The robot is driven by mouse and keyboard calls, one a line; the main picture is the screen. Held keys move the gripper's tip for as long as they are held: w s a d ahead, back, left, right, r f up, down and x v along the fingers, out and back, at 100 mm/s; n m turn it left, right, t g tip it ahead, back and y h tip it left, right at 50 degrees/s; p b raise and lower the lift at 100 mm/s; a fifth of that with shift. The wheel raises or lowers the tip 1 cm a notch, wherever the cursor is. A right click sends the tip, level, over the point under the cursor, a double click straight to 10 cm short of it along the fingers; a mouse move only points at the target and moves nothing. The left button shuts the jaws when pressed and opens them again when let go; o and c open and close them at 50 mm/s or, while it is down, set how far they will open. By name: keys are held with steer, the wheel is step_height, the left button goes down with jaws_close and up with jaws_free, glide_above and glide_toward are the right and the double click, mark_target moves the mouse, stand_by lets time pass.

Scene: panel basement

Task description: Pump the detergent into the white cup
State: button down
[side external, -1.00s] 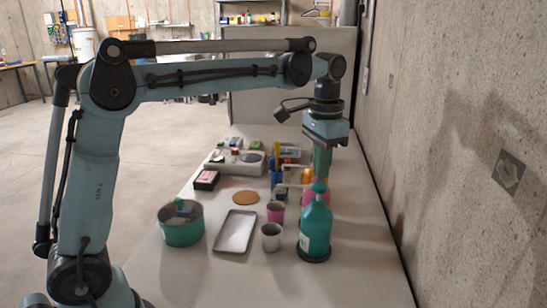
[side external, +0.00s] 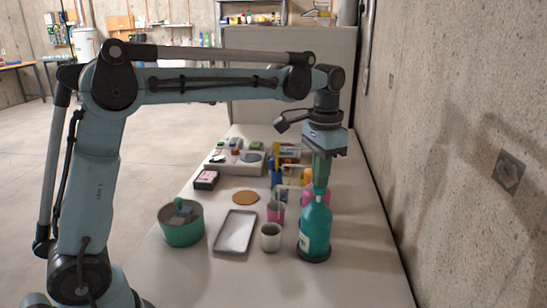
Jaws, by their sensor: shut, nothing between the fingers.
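The teal detergent bottle (side external: 315,232) stands upright on a dark round base near the right side of the table. The white cup (side external: 271,238) stands upright just left of it, apart from the bottle. My gripper (side external: 320,182) is shut and points straight down over the bottle's top. Its fingertips overlap the pump head, which is mostly hidden; they look to be on it, though contact is hard to tell. A thin spout-like piece reaches left near the fingertips. The cup's contents are too small to make out.
A pink cup (side external: 276,213) stands behind the white cup. A grey tray (side external: 236,232) and a green pot (side external: 181,227) lie to the left. A concrete wall (side external: 460,150) bounds the right.

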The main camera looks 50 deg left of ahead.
steer(key=shift+f, duration=0.5)
steer(key=shift+r, duration=1.5)
steer(key=shift+r, duration=3)
steer(key=shift+s, duration=0.1)
